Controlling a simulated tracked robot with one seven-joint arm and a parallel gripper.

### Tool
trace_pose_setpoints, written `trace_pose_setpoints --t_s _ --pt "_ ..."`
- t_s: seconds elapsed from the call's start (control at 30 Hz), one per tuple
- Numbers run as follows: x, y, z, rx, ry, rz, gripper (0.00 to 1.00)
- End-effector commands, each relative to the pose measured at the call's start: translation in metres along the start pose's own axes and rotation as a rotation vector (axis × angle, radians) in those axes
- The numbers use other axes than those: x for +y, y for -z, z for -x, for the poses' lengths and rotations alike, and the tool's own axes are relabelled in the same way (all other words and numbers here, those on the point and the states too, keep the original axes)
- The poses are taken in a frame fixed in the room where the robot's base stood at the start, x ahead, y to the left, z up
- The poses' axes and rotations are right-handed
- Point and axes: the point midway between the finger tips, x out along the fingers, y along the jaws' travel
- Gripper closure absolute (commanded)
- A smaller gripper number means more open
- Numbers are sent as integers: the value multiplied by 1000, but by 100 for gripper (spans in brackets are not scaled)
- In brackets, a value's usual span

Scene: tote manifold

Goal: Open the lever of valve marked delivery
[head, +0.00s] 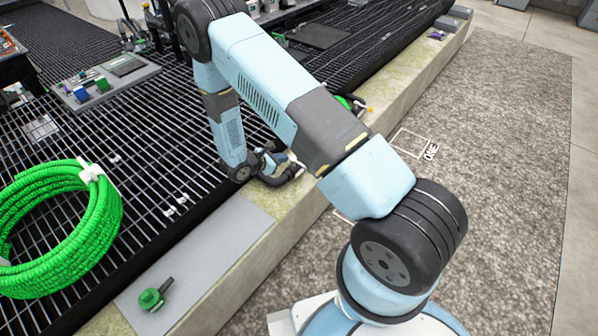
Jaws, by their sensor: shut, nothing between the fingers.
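My gripper (284,164) is at the end of the folded arm, low over the pale ledge near the middle of the head view. It looks shut, and my own arm partly hides it. A dark curved part (284,178) lies right by it; I cannot tell whether they touch. A green fitting with a dark handle (152,298) is on the grey plate at the lower left, well apart from my gripper. Another green and black fitting (345,102) shows behind my arm, mostly hidden. No delivery mark is readable, so I cannot tell which valve bears it.
A coiled green hose (62,262) lies on the black grating (150,150) at the left. A grey tray (128,70) with small coloured blocks stands at the back left. The pale ledge (285,207) edges the grating. The grey floor mat (480,140), marked ONE, is largely clear at the right.

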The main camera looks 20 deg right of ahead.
Motion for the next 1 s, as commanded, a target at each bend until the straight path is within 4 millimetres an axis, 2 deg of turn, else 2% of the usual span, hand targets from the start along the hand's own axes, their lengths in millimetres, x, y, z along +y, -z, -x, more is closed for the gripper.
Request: trace_pose_setpoints --t_s 0.03,0.1,0.2,0.33,0.57,1.0 --pt "-5 20 -5 -2 -20 43 100" --pt "-10 41 -10 -3 -50 93 100" --pt "-18 66 -16 -3 -84 149 100" --pt "-24 87 -21 -1 -113 197 100" --pt "-26 95 -32 -1 -125 217 100" --pt "-18 96 -104 -1 -123 215 100"
